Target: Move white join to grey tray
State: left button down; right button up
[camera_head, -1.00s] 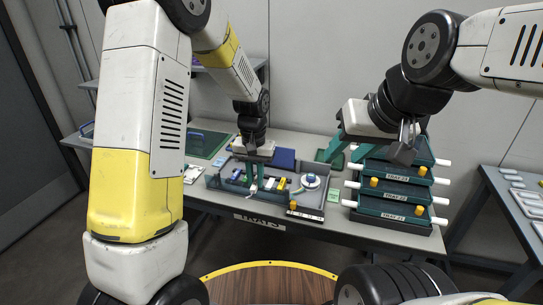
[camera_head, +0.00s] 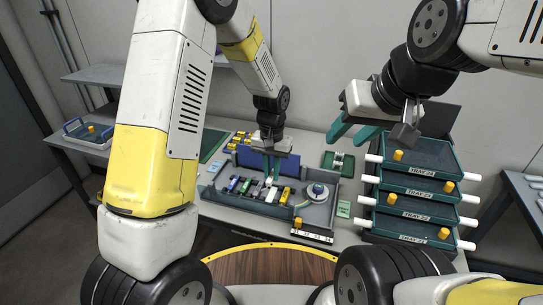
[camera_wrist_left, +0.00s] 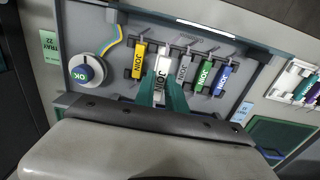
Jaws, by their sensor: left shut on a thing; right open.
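The white join (camera_wrist_left: 162,62) stands in a row of coloured joins, between a yellow one and a grey one, in the left wrist view. My left gripper (camera_head: 271,180) is lowered over the grey tray (camera_head: 232,207) in the head view. Its teal fingers (camera_wrist_left: 164,92) are shut on the white join's near end in the left wrist view. The join still appears in line with its neighbours; whether it is lifted is unclear. My right gripper (camera_head: 352,133) is open and empty, held above the table left of the tray stack.
A stack of dark green trays (camera_head: 412,205) with yellow knobs and white handles stands at the right. A round white device with a blue OK button (camera_wrist_left: 87,72) sits in the grey tray. A blue-handled tray (camera_head: 88,133) is at far left.

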aim_at(271, 195)
pick_arm(q)
jog(key=shift+w+f, duration=0.15)
jog(key=shift+f, duration=2.8)
jog(key=shift+f, duration=0.65)
jog(key=c, duration=1.3)
grip_release()
